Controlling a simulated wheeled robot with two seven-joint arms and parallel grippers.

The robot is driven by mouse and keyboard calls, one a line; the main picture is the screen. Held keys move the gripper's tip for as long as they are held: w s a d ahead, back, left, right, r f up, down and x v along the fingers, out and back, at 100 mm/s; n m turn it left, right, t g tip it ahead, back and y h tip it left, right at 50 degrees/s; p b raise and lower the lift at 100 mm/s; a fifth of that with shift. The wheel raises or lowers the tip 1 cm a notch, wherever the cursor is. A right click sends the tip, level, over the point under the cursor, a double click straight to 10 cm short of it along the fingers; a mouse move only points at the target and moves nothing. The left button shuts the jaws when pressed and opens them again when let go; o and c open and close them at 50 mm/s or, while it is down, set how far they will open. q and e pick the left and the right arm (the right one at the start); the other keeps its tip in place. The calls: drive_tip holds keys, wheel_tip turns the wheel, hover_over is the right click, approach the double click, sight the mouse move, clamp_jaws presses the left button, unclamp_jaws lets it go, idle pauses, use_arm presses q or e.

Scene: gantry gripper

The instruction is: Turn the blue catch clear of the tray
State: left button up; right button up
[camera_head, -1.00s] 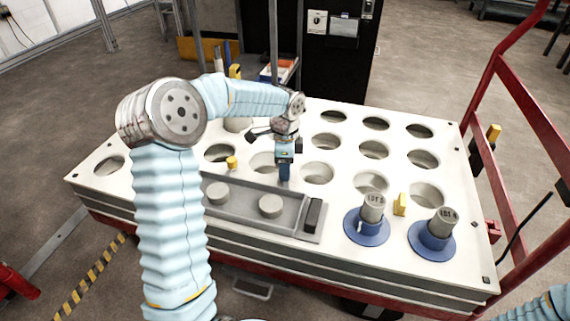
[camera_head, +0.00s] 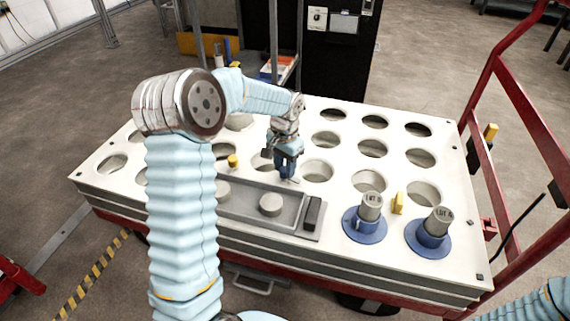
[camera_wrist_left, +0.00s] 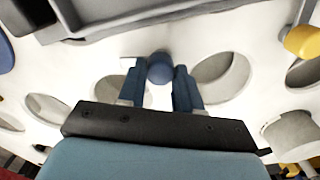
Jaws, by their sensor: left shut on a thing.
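The grey tray (camera_head: 299,205) lies on the white table top and holds round grey pucks, one of them (camera_head: 270,205) in plain view. The blue catch (camera_wrist_left: 160,69) shows in the left wrist view as a round knob between my fingertips. My left gripper (camera_head: 287,174) is shut on it, just behind the tray's far edge. In the left wrist view, white table top shows between the knob and the tray's edge (camera_wrist_left: 150,17). The gripper (camera_wrist_left: 159,88) hides most of the catch in the head view. My right gripper is out of view.
Two blue flanged holders (camera_head: 365,228) (camera_head: 432,238) with grey cylinders stand right of the tray. A yellow block (camera_head: 398,203) stands between them and a yellow knob (camera_head: 233,161) sits behind the tray. Round holes cover the table top. A red rail (camera_head: 510,95) rises at the right.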

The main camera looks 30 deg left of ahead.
use_arm(q)
drive_tip(key=shift+n, duration=1.1)
drive_tip(key=o, duration=1)
drive_tip(key=shift+o, duration=0.2)
wheel_tip(320, 180, up, 14)
drive_tip(key=p, duration=0.2)
